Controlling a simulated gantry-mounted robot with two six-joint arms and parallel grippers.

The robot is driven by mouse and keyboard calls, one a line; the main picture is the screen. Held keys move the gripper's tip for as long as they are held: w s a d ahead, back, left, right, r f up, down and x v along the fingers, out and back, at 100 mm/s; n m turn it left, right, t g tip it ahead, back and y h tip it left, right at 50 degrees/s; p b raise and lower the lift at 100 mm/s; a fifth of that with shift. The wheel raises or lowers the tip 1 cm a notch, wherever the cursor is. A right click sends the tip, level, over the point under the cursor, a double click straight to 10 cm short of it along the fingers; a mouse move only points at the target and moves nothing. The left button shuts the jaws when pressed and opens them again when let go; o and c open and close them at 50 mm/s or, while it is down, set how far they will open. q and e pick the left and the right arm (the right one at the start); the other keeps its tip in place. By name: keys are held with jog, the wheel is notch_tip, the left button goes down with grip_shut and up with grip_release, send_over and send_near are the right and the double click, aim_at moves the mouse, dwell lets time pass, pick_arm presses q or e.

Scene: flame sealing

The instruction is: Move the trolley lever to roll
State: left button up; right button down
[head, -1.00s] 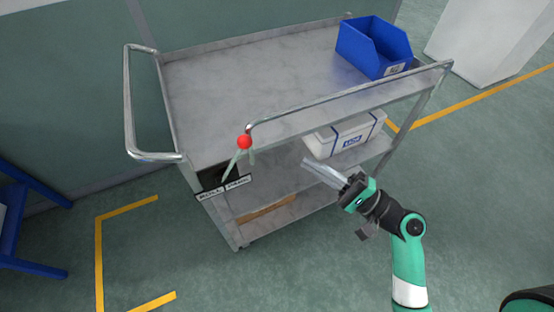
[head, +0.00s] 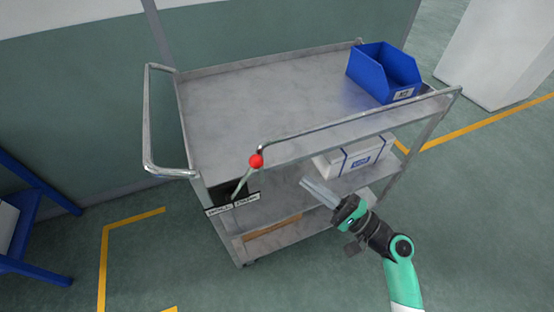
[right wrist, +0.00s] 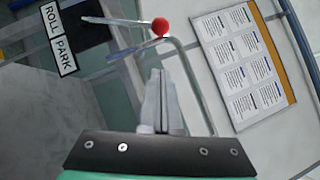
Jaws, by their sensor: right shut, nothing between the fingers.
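The trolley lever is a thin pale rod (head: 244,181) with a red ball knob (head: 256,161) at the front left corner of the grey metal trolley (head: 250,95). It rises from beside a label plate reading ROLL and PARK (head: 232,204) and leans right, toward the PARK side. In the right wrist view the knob (right wrist: 160,26) is just beyond my fingertips, and the plate (right wrist: 58,38) is at upper left. My right gripper (head: 304,182) is shut and empty, to the right of the knob and slightly lower in the picture, apart from it. My left gripper is not in view.
A bent metal rail (head: 350,118) runs along the trolley's near edge, close to the knob. A push handle (head: 147,120) is at its left. A blue bin (head: 372,72) stands on top and a white box (head: 345,162) below. Open floor (head: 480,200) lies at right.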

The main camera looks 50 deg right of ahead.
jog(key=x, duration=0.2)
jog(key=a+x, duration=0.1)
jog(key=x, duration=0.5)
jog(key=shift+s+a+r+p, duration=0.25)
jog(key=shift+a+r+p, duration=0.05)
jog(key=shift+a+p, duration=0.05)
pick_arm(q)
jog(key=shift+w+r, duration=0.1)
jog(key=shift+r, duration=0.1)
pick_arm(e)
jog(key=shift+w+a+r, duration=0.15)
jog(key=shift+w+a, duration=0.15)
jog(key=shift+a, duration=0.1)
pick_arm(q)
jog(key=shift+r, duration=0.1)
pick_arm(e)
jog(key=shift+r, duration=0.1)
